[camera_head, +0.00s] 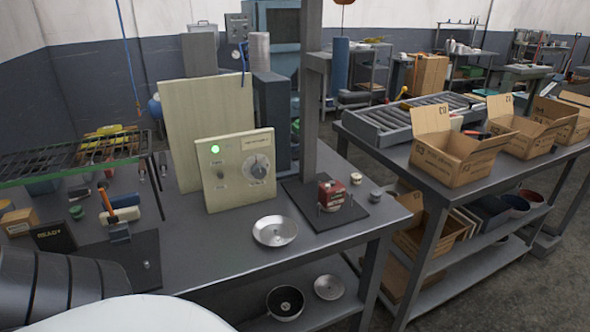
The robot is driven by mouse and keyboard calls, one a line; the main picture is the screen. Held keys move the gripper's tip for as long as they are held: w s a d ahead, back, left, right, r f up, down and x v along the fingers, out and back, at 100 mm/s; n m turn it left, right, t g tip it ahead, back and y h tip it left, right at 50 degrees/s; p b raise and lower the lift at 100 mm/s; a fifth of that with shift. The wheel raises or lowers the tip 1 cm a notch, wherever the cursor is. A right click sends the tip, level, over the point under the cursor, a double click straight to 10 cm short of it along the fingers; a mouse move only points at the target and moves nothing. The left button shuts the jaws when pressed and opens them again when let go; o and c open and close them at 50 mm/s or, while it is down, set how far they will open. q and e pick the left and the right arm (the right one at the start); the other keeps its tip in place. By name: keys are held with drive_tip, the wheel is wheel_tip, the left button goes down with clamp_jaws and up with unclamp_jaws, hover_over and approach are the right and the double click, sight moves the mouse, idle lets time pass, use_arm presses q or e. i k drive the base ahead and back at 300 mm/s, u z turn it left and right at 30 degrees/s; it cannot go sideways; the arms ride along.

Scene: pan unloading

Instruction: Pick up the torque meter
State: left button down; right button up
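No thing in view carries a legible torque meter label, so I cannot tell for sure which one it is. A beige box (220,183) with a round dial and a lit green lamp stands upright at the middle of the near bench. A small black display (53,237) reading "READY" sits at the bench's left. Beside it, an orange-handled tool (107,201) stands over a dark plate (143,248). A dark ribbed part, apparently my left arm, fills the lower left corner. Neither gripper's fingers show.
A shallow metal pan (275,230) lies on the near bench (205,243) before the beige box. A green-edged rack (75,168) is at left. The right bench holds open cardboard boxes (450,150).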

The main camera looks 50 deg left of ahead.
sight(334, 197)
drive_tip(key=u, duration=1.3)
